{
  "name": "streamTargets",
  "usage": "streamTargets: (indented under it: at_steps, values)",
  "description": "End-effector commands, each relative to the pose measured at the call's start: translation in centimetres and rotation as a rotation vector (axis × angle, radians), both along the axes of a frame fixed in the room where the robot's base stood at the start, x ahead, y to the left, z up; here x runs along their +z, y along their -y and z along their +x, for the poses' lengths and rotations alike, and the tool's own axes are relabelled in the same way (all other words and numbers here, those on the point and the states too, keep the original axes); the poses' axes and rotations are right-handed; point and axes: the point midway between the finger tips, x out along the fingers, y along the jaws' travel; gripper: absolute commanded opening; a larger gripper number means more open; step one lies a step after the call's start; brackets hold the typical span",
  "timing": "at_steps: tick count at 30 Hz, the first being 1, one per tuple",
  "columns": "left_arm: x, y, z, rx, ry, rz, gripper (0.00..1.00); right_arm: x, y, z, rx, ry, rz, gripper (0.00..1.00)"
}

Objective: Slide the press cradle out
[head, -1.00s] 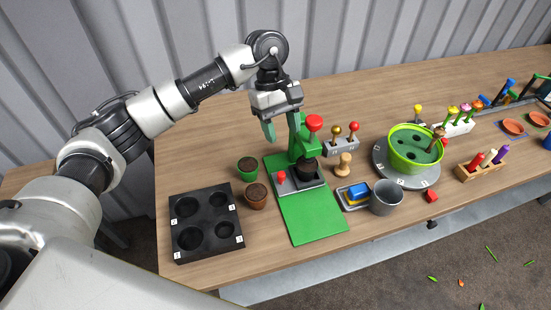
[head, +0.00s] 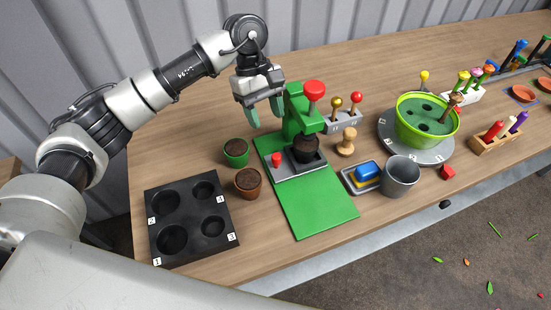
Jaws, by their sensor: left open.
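The press is a green frame (head: 297,115) with a red knob (head: 314,90) on top, standing on a green base board (head: 315,208). Its cradle is a grey tray (head: 288,171) with a small red knob (head: 276,158) at its left end. A dark pot of soil (head: 305,149) sits in the cradle under the press head. My left gripper (head: 263,117) is open and empty, above and behind the cradle's left part, left of the press frame. It appears apart from the cradle. My right gripper is not in view.
A green pot (head: 236,152) and a brown pot (head: 248,183) stand left of the board, beside a black tray (head: 190,222) with round wells. Right are a wooden stamp (head: 346,142), a grey cup (head: 400,176) and a green bowl (head: 425,122) on a turntable. The board's front is clear.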

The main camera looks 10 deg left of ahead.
Motion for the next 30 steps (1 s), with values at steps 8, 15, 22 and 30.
streamTargets:
  at_steps: [8,15,22,30]
  values:
    - [-3.1,1.0,-1.0,-0.002,-0.004,0.0,0.5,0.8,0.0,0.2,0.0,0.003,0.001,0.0]
    - [-7.2,2.3,-2.2,-0.001,-0.003,-0.001,0.5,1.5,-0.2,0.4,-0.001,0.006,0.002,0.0]
    - [-9.5,2.9,-2.8,-0.001,0.0,0.0,0.5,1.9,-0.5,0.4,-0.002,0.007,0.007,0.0]
    - [-10.0,3.0,-2.8,-0.001,0.0,0.0,0.5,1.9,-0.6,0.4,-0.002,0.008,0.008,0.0]
